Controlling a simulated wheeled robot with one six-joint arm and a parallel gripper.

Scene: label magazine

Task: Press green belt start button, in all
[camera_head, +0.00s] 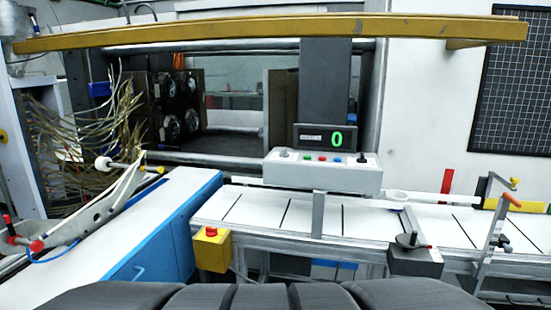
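A light grey control box (322,176) stands on a post over the conveyor belt (355,222). Small buttons sit in a row on its top. A green button (308,157) is left of a red one (321,159) and a blue one (337,160). The green button is very small here, so I cannot tell whether it is pressed in. A black display (312,138) behind the box shows a green 0. The white belt has dark cross lines. My gripper is not in view, and nothing is seen touching the buttons.
A yellow box with a red button (211,248) is at the belt's front left, beside a blue-and-white cabinet (165,235). A dark grey block with a crank (413,260) and an orange-handled bracket (498,225) stand at the front right. A yellow beam (270,35) crosses above.

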